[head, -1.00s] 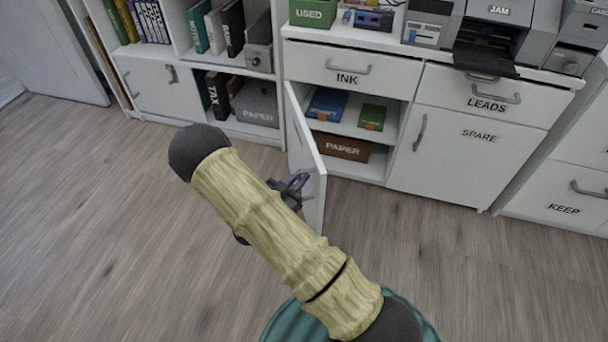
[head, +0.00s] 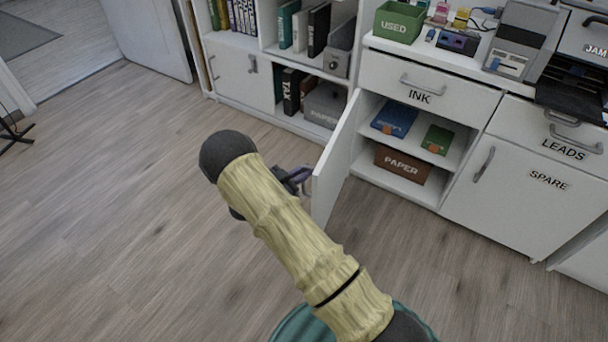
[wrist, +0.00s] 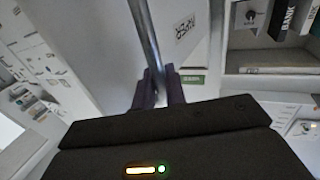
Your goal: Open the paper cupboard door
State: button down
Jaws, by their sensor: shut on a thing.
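The paper cupboard door (head: 336,160) is the white door under the INK drawer. It is hinged at its left side and stands swung well out from the cupboard, with the inside open to view. My gripper (head: 298,177) is at the door's outer face near the free edge, partly hidden behind my arm in the head view. In the wrist view, my gripper (wrist: 162,88) has its two dark fingers closed on the grey bar handle (wrist: 146,42) of the door. A printed label (wrist: 185,27) shows beside the handle.
Inside the cupboard are a blue box (head: 394,118), a green box (head: 437,139) and a brown PAPER box (head: 402,165). The SPARE door (head: 522,192) to the right is shut. A bookshelf unit (head: 238,76) stands left of the door.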

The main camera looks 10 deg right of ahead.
jog(key=c, duration=1.6)
grip_release()
jog(key=shift+o, duration=0.2)
jog(key=shift+a, duration=0.1)
jog(key=p+v, duration=0.4)
jog(key=v, duration=1.3)
jog(key=shift+a+p, duration=0.15)
jog(key=shift+p, duration=0.2)
jog(key=shift+w, duration=0.1)
